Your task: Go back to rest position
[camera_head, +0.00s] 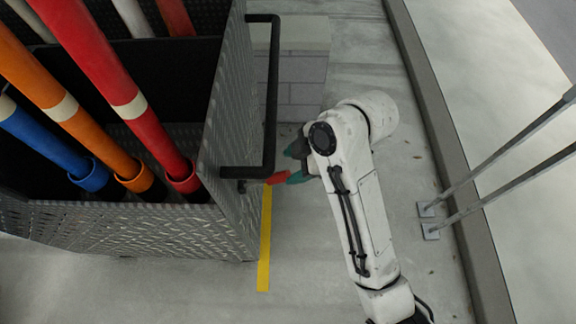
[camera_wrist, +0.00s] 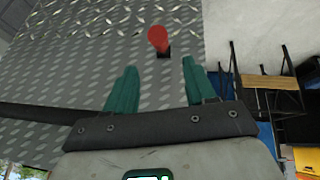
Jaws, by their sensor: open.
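My gripper (camera_head: 298,164) is at the end of my white arm, close to the right side wall of the metal truck body (camera_head: 235,130). In the wrist view its two green fingers (camera_wrist: 155,82) are spread apart with nothing between them. A red handle (camera_head: 279,178) sticks out from the side wall near the fingertips. It also shows in the wrist view as a red knob (camera_wrist: 158,38) ahead of the gap between the fingers, apart from them. From the head view I cannot tell if a finger touches it.
A black bar (camera_head: 270,95) runs along the truck wall close to my gripper. A grey block wall (camera_head: 303,75) stands behind. Red, orange and blue pipes (camera_head: 95,65) stand in the truck. Grey poles (camera_head: 505,150) are at the right. A yellow line (camera_head: 264,240) marks the floor.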

